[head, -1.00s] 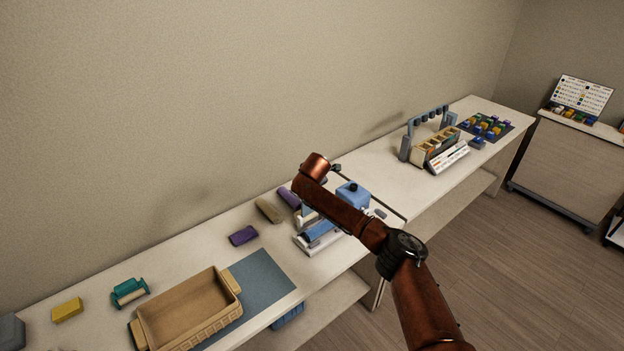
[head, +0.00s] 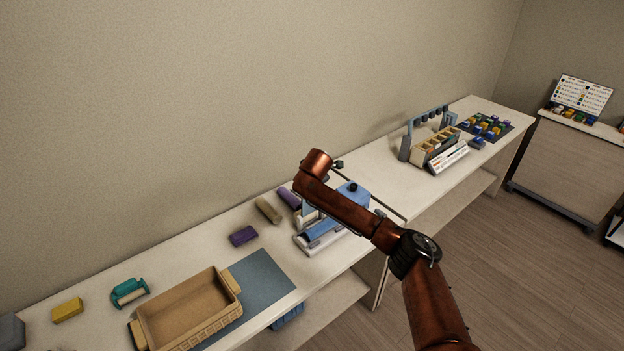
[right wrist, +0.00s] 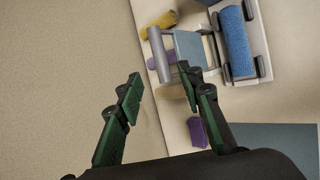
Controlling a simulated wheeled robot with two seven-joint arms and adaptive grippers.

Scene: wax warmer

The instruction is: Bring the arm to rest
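My right arm (head: 355,216) reaches in from the lower right in the head view, over the long table (head: 190,252). Its gripper is hidden behind the arm there. In the right wrist view my right gripper (right wrist: 158,88) is open, its two green fingers apart with nothing between them. Below and beyond it is the wax warmer (right wrist: 203,52), with a blue roller (right wrist: 234,42). The warmer also shows in the head view (head: 318,238), partly covered by my arm. My left gripper is in no frame.
A tan basket (head: 190,305) stands on a blue-grey mat (head: 262,277) at the front left. Purple (head: 243,235) and tan (head: 268,209) pieces lie near the warmer. A rack (head: 437,145) stands farther right. The table between warmer and rack is clear.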

